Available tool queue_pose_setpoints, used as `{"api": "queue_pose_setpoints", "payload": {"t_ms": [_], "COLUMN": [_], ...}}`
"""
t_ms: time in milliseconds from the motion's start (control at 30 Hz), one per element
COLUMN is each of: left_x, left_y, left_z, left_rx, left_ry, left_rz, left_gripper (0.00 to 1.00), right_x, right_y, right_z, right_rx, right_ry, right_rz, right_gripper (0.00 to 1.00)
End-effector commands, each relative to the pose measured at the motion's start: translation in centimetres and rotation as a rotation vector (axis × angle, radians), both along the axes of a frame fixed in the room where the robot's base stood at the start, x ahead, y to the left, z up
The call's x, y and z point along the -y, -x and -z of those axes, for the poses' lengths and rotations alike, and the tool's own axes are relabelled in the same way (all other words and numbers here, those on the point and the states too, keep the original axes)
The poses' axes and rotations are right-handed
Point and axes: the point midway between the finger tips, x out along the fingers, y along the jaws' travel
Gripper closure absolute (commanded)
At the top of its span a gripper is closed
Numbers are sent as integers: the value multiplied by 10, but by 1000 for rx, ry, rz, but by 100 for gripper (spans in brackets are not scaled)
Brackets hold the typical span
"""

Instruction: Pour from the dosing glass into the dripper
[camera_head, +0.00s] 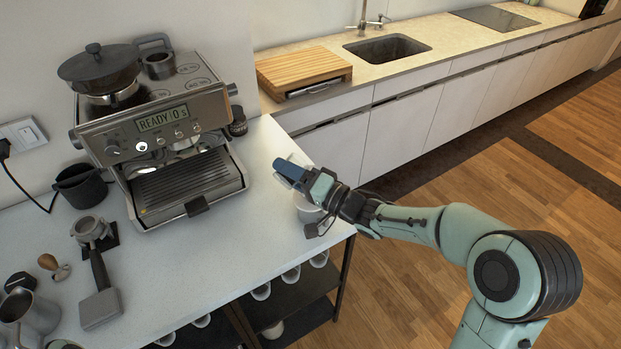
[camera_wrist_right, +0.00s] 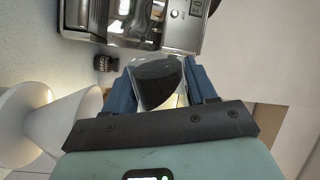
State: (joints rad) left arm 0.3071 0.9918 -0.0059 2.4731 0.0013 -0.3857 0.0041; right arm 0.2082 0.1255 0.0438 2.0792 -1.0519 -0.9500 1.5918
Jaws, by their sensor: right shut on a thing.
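My right gripper (camera_head: 291,172) is above the counter's right end, shut on the dosing glass. In the right wrist view, the clear dosing glass (camera_wrist_right: 158,85) with dark contents sits between the blue fingers of the right gripper (camera_wrist_right: 163,85). How far it is tilted is unclear. The white dripper (camera_head: 308,210) stands on the counter just below my right gripper, partly hidden by it. In the right wrist view, the white cone-shaped dripper (camera_wrist_right: 65,125) is at the left, beside and apart from the glass. My left gripper is out of view.
An espresso machine (camera_head: 180,140) stands at the back of the white counter (camera_head: 215,262). A portafilter (camera_head: 92,250), a milk jug (camera_head: 28,315) and a tamper lie at the left. A small dark jar (camera_head: 238,124) stands beside the machine. The counter's middle is clear.

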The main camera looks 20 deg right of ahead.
Motion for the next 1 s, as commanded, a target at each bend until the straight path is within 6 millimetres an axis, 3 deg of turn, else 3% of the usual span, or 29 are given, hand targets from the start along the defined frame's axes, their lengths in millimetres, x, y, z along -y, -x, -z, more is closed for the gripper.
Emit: {"api": "queue_pose_setpoints", "payload": {"t_ms": [1000], "left_x": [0], "left_y": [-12], "left_z": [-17], "left_rx": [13], "left_ry": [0], "left_rz": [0], "left_gripper": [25], "right_x": [8], "right_y": [-4], "right_z": [-7], "right_rx": [-53], "right_ry": [-128], "right_rz": [0], "right_gripper": [81]}}
